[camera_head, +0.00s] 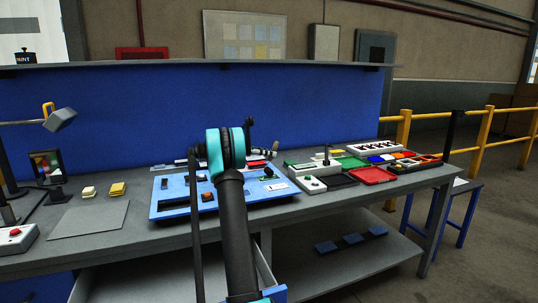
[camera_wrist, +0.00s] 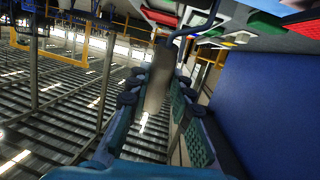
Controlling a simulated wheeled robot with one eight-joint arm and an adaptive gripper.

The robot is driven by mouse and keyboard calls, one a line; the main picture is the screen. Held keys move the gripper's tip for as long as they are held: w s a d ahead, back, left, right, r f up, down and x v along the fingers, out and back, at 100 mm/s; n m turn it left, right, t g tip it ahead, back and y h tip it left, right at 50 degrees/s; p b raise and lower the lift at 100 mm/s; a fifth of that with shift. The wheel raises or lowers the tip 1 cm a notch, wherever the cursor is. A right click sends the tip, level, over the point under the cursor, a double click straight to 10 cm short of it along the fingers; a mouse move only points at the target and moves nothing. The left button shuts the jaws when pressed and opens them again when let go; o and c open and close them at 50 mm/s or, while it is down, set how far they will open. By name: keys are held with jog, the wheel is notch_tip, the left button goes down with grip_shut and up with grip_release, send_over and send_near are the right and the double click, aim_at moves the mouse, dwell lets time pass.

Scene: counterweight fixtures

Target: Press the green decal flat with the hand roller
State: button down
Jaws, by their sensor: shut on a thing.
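My gripper (camera_wrist: 158,84) is shut on a long beige-grey piece (camera_wrist: 160,72) in the wrist view. A thin blue-grey bent rod (camera_wrist: 196,29) shows just beyond its far end, so it looks like the hand roller's handle. The roller's drum is not clear. In the head view, my arm hides most of the gripper and the held piece. A small green piece (camera_head: 271,178) lies at the right end of the blue board (camera_head: 170,211). I cannot tell whether it is the green decal. The contact between the roller and any decal is not visible.
A blue panel (camera_head: 100,125) rises behind.

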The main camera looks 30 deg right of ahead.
jog(key=shift+s+d, duration=0.2)
jog(key=shift+d, duration=0.6)
jog(key=shift+s+d, duration=0.15)
jog(key=shift+d, duration=0.6)
jog(key=shift+f, duration=0.55)
dwell(0.6)
jog(key=shift+r, duration=0.1)
jog(key=shift+r, duration=3.45)
